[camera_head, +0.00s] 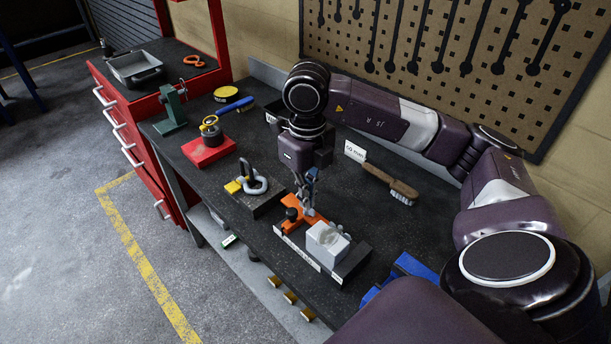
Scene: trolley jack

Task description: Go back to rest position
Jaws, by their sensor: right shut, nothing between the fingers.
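My right arm comes in from the right and bends over the dark workbench (222,178). My right gripper (309,208) points down, its fingers shut, just over or at an orange fixture (292,222) with a black knob. I cannot tell whether the fingertips touch the fixture. A light grey block (327,243) sits beside the fixture on a dark base with white labels along its front. My left gripper is not in view.
Left on the bench stand a green vise-like tool (172,108), a red block (208,149) and a shackle (252,180) on a dark block. A wooden-handled brush (390,183) lies behind my gripper. A pegboard (460,50) backs the bench; open floor lies left.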

